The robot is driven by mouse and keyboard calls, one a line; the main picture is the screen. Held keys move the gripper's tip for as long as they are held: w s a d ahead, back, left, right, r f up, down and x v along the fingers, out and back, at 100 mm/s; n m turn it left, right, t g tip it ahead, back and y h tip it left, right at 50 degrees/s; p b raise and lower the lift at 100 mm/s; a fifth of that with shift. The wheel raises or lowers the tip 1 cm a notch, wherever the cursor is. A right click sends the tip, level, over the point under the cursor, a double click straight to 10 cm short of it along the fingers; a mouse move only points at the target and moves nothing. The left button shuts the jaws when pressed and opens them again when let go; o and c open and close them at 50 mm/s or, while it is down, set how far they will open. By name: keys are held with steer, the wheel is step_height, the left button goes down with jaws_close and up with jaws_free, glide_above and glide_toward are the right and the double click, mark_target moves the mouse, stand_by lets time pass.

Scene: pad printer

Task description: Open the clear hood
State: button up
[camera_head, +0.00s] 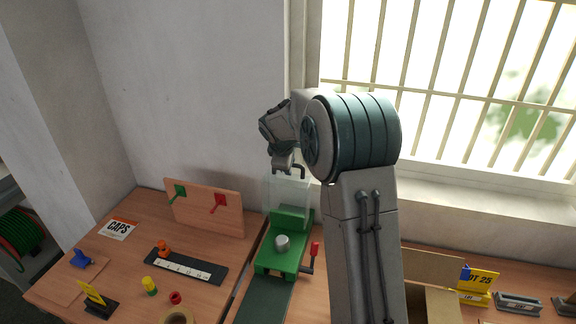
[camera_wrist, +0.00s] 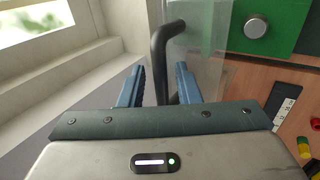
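The clear hood (camera_head: 290,197) stands up at the back of the green pad printer (camera_head: 272,262) in the head view, with the silver round part (camera_head: 282,242) in front of it, not covered. The hood's see-through panel also shows in the wrist view (camera_wrist: 205,45), with its dark bent handle (camera_wrist: 158,60) at its edge. My gripper (camera_wrist: 160,70) has its two blue fingers apart, one on each side of the handle, with gaps visible on both sides. In the head view my gripper (camera_head: 285,165) is at the hood's top, its fingers partly hidden.
A red-handled lever (camera_head: 314,250) is at the printer's right side. A wooden board with green and red hooks (camera_head: 205,208) stands to the left. A black strip with a white scale (camera_head: 186,266) lies on the table. The barred window and sill are close behind my arm.

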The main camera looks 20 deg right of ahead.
steer(key=b+v, duration=0.2)
steer(key=v, duration=1.1)
steer(key=shift+b, duration=0.35)
steer(key=s+f+m+y, duration=0.1)
steer(key=s+f+m, duration=0.2)
steer(key=s, duration=0.8)
steer(key=s+a+f+m+g+y+b, duration=0.1)
steer(key=s+f+m, duration=0.3)
steer(key=s, duration=0.7)
steer(key=s+a+f+m+y+b, duration=0.1)
steer(key=s+f+m, duration=0.2)
steer(key=s, duration=0.8)
steer(key=shift+f+m+g, duration=0.2)
steer(key=shift+m+g, duration=0.1)
steer(key=shift+m, duration=0.6)
